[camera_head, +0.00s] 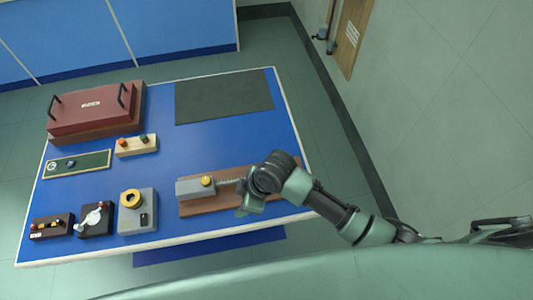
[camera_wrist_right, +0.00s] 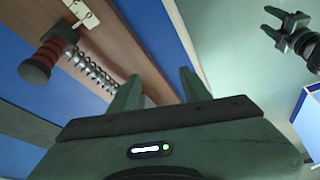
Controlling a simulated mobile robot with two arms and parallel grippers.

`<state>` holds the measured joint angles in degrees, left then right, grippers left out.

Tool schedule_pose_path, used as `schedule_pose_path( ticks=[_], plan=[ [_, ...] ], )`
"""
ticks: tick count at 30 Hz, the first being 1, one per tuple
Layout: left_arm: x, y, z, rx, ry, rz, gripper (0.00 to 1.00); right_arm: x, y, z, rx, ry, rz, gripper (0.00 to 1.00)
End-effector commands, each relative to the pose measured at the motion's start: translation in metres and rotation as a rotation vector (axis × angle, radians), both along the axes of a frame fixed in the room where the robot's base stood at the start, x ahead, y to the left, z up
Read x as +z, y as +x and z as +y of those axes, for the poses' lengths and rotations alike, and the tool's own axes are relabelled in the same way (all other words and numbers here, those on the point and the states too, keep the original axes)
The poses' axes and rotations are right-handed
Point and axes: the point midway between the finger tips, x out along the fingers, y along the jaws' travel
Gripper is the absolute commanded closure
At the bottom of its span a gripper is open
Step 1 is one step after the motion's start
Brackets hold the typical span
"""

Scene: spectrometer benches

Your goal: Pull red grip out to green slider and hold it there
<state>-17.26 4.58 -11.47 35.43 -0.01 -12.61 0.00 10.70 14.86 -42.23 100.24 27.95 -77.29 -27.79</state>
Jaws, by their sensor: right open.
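My right gripper (camera_head: 248,200) is over the right part of the wooden spring board (camera_head: 200,206) in the head view. In the right wrist view its two fingers (camera_wrist_right: 160,92) stand apart with nothing between them. The red grip (camera_wrist_right: 55,42), with a dark round end, lies to the left of the fingers, apart from them. A coiled metal spring (camera_wrist_right: 92,72) runs from it toward the fingers. In the head view my gripper and arm hide the grip. I cannot make out the green slider. A two-pronged shape (camera_wrist_right: 288,32), perhaps my left gripper, shows at the upper right.
A grey block with a yellow knob (camera_head: 208,181) sits on the board's left. A dark mat (camera_head: 224,96) lies behind. A red case (camera_head: 92,106) is back left.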

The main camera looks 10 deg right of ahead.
Motion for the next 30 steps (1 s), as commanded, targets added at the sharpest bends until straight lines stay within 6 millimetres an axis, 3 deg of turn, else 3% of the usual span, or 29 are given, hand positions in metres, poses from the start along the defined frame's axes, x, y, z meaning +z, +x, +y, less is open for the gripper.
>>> schedule_pose_path(
  ticks=[1, 4, 7, 12, 16, 23, 30],
  plan=[
    [0.007, 0.0, 0.0, 0.0, 0.0, 0.0, 0.5, 0.012, 0.014, 0.002, 0.111, -0.04, -0.023, 0.53],
    [0.014, 0.0, 0.0, 0.0, 0.0, 0.0, 0.5, 0.021, 0.031, -0.004, 0.32, -0.125, -0.04, 0.53],
    [0.019, 0.001, 0.0, 0.0, 0.0, -0.001, 0.5, 0.03, 0.051, -0.024, 0.488, -0.222, -0.039, 0.53],
    [0.025, 0.001, 0.0, 0.0, 0.0, -0.002, 0.5, 0.046, 0.081, -0.065, 0.655, -0.349, -0.017, 0.53],
    [0.027, 0.002, 0.0, 0.0, -0.001, -0.003, 0.5, 0.054, 0.093, -0.085, 0.706, -0.397, -0.001, 0.53],
    [0.014, 0.002, 0.0, 0.0, -0.001, -0.003, 0.5, 0.042, 0.096, -0.09, 0.722, -0.407, 0.006, 0.53],
    [-0.022, 0.002, 0.0, 0.0, -0.001, -0.004, 0.5, 0.006, 0.095, -0.09, 0.721, -0.407, 0.003, 0.53]
  ],
)
